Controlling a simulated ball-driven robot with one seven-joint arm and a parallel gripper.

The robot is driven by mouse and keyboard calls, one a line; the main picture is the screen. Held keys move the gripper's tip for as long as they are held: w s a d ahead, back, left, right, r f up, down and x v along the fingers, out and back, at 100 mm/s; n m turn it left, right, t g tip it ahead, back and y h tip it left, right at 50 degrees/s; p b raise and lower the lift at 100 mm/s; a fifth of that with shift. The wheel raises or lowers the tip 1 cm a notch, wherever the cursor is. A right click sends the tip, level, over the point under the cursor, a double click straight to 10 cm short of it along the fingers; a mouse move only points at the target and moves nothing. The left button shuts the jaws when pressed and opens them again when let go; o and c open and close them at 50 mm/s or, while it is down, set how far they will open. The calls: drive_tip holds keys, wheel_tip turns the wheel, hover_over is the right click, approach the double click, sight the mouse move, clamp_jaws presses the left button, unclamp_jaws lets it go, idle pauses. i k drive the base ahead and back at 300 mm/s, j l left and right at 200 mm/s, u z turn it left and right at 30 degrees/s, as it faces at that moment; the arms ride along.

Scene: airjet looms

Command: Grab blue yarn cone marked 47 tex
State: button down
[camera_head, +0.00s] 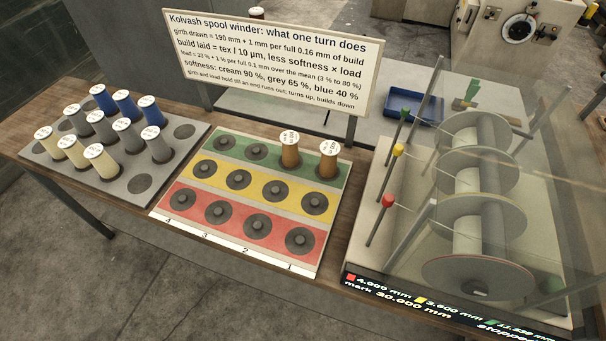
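Three blue yarn cones stand upright in a back row on the grey peg board (95,187) at the left: a left one (104,102), a middle one (127,109) and a right one (154,117). Each has a white label on top, too small to read, so I cannot tell which is marked 47 tex. Grey cones (102,127) and cream cones (75,154) stand in front of them. My gripper is not in view.
A board with green, yellow and red rows (175,185) holds two brown cones (290,156) in its green row. A sign (268,60) stands behind it. The spool winder (480,190) behind a clear panel is at right, its display (500,328) reading stopped. A blue tray (407,106) lies farther back.

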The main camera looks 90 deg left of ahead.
sight(330, 149)
drive_tip(key=l+u, duration=0.1)
drive_tip(key=u, duration=0.35)
drive_tip(key=k+u, duration=0.1)
drive_tip(key=u, duration=0.35)
drive_tip(key=k+u, duration=0.1)
drive_tip(key=u, duration=0.85)
drive_tip(key=k+l, duration=0.05)
drive_tip(key=k, duration=0.05)
